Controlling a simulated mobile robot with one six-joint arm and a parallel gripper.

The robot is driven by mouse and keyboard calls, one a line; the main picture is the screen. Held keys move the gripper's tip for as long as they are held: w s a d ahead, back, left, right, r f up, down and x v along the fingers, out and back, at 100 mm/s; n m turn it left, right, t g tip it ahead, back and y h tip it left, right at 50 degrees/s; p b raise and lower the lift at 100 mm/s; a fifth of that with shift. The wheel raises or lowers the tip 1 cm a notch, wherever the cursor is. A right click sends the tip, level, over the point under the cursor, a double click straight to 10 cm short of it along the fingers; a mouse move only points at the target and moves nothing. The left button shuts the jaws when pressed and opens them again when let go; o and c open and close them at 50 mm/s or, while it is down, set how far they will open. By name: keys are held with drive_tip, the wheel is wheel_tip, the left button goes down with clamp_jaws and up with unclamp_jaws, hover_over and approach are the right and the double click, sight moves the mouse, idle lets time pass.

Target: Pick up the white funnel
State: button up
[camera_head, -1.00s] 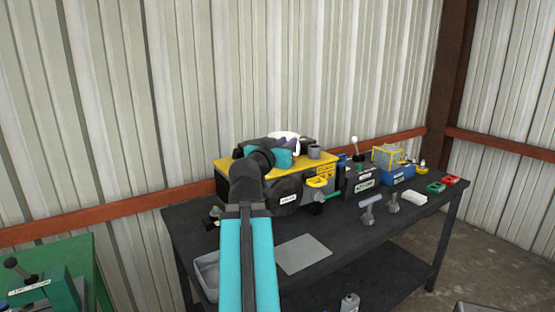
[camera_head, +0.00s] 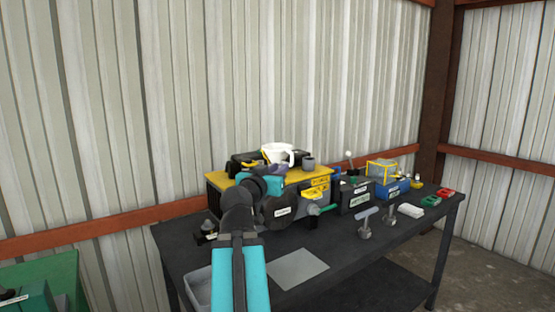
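The white funnel (camera_head: 279,154) is above the yellow top of a machine (camera_head: 218,184) on the dark workbench. My arm reaches up from the bottom of the view.
To the right on the bench (camera_head: 340,268) are a dark box (camera_head: 355,197), a blue box (camera_head: 390,187), a white block (camera_head: 411,210) and red and green trays. A grey plate (camera_head: 298,269) lies in front.

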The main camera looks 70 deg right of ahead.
sight(292, 158)
drive_tip(key=shift+d+r, duration=0.1)
drive_tip(key=d+p, duration=0.2)
drive_tip(key=p, duration=0.4)
drive_tip(key=shift+d+r, duration=0.1)
drive_tip(key=shift+d, duration=0.2)
drive_tip(key=shift+d+f+p, duration=0.2)
drive_tip(key=shift+d+p, duration=2.7)
